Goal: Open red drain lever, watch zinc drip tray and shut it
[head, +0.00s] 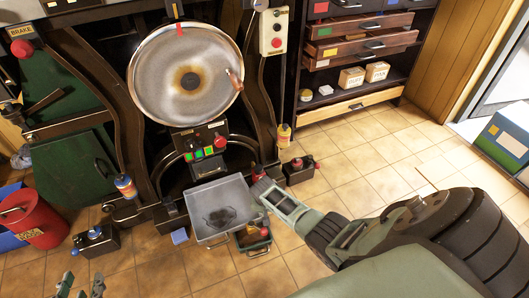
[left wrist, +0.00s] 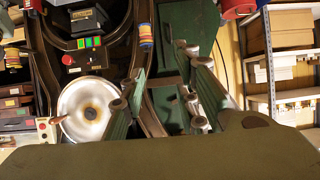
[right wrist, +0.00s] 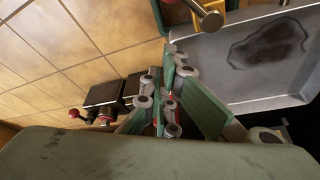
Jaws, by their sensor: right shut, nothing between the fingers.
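The zinc drip tray (head: 234,188) sticks out low at the front of the press, with a dark wet-looking patch on its floor; it also shows in the right wrist view (right wrist: 225,75). A small red part (head: 254,170) stands just right of the tray, beside my right gripper (head: 262,188); I cannot tell for sure that it is the drain lever. In the right wrist view my right gripper (right wrist: 168,98) is shut and empty, with a bit of red behind its fingers. My left gripper (head: 82,287) is open and empty, low at the left; its spread fingers show in the left wrist view (left wrist: 165,85).
A green box (head: 256,244) sits below the tray's right side. A black box with a red knob (head: 299,170) is right of the tray. A red bucket (head: 35,222) and another black box (head: 95,241) stand at left. Tiled floor at right is partly clear.

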